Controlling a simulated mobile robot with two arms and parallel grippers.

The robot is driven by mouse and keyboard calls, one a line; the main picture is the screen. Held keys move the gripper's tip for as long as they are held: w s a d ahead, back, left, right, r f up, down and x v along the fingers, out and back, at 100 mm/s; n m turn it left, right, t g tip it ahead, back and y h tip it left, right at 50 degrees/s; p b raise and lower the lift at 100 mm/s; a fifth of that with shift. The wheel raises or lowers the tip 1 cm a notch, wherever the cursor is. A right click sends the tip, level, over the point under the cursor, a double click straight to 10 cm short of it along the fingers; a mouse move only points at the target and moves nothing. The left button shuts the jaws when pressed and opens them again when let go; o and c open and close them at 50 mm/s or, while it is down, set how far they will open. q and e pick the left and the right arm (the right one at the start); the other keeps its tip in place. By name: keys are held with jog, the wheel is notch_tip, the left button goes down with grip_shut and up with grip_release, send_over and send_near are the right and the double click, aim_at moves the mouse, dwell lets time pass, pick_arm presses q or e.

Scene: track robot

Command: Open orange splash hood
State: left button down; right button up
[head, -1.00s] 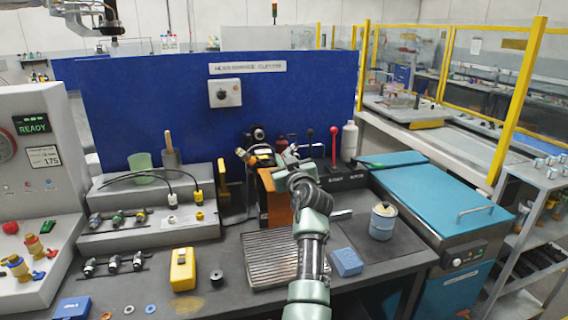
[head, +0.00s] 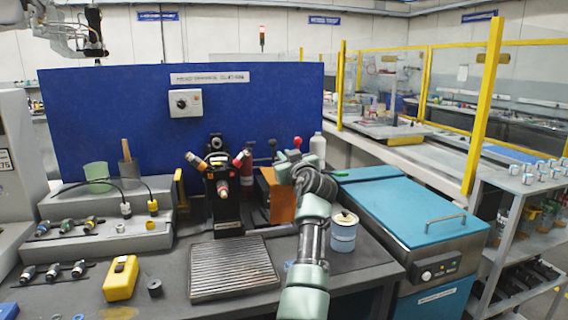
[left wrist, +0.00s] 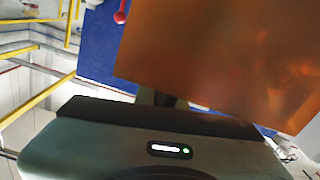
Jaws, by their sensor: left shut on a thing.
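The orange splash hood (head: 280,198) stands to the right of the black machine (head: 223,185) with red and yellow handles, so the machine's front is uncovered. In the left wrist view the hood (left wrist: 225,55) is a large translucent orange panel just beyond the gripper. My left gripper (head: 287,168) is at the hood's upper right edge, shut on it; its fingertips are mostly hidden behind my wrist. In the left wrist view my gripper (left wrist: 162,101) meets the panel's lower edge. My right gripper is not in view.
A ribbed drain tray (head: 233,270) lies in front of the machine. A lidded tin (head: 343,235) and a white bottle (head: 318,150) stand to the right of the hood, near a teal-lidded tank (head: 410,210). A yellow device (head: 121,279) lies left. A blue panel (head: 110,110) stands behind.

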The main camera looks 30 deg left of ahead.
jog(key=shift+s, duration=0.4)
pick_arm(q)
jog(key=c, duration=1.6)
grip_release()
jog(key=shift+o, duration=0.4)
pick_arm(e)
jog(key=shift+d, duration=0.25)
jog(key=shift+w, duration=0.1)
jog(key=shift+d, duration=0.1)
pick_arm(q)
jog(key=shift+s+d, duration=0.1)
jog(key=shift+d, duration=0.1)
jog(key=v, duration=0.7)
jog(key=shift+s, duration=0.15)
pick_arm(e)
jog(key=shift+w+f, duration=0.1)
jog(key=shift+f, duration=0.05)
